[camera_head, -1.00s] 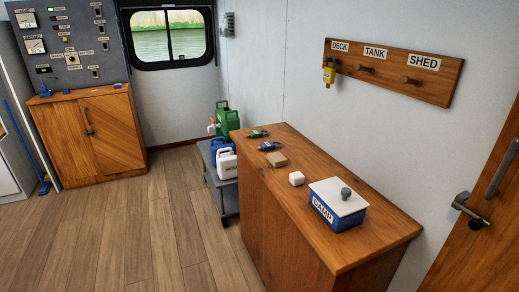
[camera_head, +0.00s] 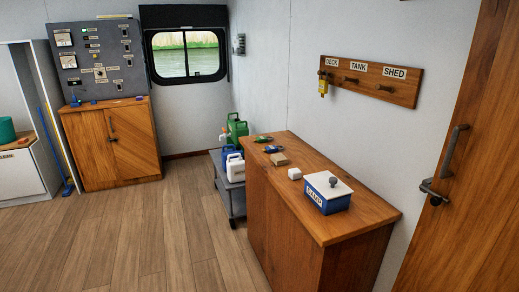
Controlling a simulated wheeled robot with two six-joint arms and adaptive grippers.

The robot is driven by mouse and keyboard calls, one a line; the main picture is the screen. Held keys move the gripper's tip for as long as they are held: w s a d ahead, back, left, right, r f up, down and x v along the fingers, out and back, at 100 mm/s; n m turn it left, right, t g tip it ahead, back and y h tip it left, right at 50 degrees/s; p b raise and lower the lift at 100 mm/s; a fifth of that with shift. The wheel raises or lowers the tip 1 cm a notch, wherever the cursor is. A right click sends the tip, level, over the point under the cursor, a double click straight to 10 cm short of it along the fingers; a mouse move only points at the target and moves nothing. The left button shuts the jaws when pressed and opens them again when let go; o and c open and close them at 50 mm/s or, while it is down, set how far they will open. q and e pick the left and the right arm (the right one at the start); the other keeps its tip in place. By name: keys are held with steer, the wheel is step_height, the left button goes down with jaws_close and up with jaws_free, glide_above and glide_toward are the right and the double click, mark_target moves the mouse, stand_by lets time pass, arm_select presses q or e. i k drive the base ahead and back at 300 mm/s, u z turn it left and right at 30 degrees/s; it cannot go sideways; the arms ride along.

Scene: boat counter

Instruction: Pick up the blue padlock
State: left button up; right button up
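A small blue item (camera_head: 272,149) with a dark end lies on the wooden counter (camera_head: 352,218), near its far end. It may be the blue padlock, but it is too small to tell for certain. A similar green item (camera_head: 263,139) lies just behind it. Another small blue object (camera_head: 75,102) sits on top of the wooden cabinet (camera_head: 128,142) at the far left; its shape is unclear. Neither of my grippers is in view.
The counter also holds a brown block (camera_head: 279,159), a white cube (camera_head: 295,173) and a blue DAMP box (camera_head: 325,205) with a white lid. A yellow item (camera_head: 323,86) hangs from the DECK hook. A grey cart (camera_head: 226,186) with jugs stands beyond the counter. The wooden floor (camera_head: 150,235) is clear.

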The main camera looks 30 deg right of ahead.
mark_target(270, 148)
steer(key=u, duration=0.1)
steer(key=i, duration=1.55)
steer(key=z, duration=0.45)
steer(key=i, duration=1)
steer(key=z, duration=1.5)
steer(key=i, duration=0.8)
steer(key=z, duration=0.7)
